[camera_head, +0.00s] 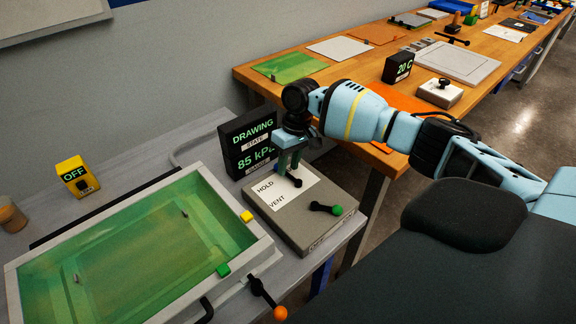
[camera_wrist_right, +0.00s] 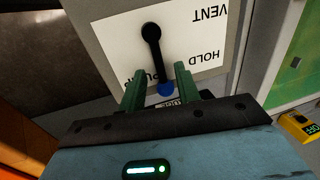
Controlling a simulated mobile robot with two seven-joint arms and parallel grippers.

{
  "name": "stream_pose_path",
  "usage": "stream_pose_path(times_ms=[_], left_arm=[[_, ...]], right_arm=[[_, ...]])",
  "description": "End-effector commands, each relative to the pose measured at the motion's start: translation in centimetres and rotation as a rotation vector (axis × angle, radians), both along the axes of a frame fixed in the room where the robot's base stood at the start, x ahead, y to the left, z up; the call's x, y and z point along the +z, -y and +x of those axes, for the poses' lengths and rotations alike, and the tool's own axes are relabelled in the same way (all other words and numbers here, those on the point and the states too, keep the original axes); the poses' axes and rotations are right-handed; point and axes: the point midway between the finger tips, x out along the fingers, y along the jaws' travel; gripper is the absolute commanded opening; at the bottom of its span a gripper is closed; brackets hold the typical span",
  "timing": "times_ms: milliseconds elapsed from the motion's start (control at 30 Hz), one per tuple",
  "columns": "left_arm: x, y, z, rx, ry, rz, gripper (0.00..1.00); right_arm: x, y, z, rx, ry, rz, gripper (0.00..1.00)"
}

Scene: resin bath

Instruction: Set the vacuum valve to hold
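The vacuum valve is a black lever with a blue knob (camera_wrist_right: 165,89) on a white label plate (camera_wrist_right: 110,50) in the right wrist view. The plate reads HOLD, VENT and a partly hidden word starting "PU". The lever points toward that partly hidden word, away from VENT. In the head view the plate (camera_head: 273,200) tops a grey box, and the lever's pivot (camera_head: 297,183) shows below my right gripper (camera_head: 290,168). My right gripper (camera_wrist_right: 160,85) is open, its green fingers on either side of the lever's knob end, with gaps. My left gripper is not in view.
A display (camera_head: 250,145) behind the box reads DRAWING, 85 kPa. A second lever with a green knob (camera_head: 337,210) is on the same box. The green resin bath (camera_head: 130,250) is at left, with an orange-knobbed lever (camera_head: 280,313) in front. A yellow OFF switch (camera_head: 75,176) stands behind.

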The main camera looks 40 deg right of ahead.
Motion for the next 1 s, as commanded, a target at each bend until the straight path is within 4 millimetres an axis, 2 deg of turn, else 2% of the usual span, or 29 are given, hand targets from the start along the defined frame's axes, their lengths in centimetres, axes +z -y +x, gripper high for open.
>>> stream_pose_path(times_ms=[133, 400, 667, 1000], left_arm=[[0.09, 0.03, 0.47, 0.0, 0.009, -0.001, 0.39], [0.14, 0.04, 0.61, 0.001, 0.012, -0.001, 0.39], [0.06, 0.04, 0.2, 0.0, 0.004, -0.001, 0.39], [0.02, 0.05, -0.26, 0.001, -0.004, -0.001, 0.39]], right_arm=[[-0.79, -0.17, -0.02, 0.0, 0.0, 0.0, 0.33], [-0.88, -0.2, -0.01, 0.0, 0.001, 0.0, 0.33], [-0.87, -0.2, -0.02, 0.001, 0.0, 0.0, 0.0], [-0.84, -0.19, -0.03, 0.003, 0.0, 0.001, 0.0]])
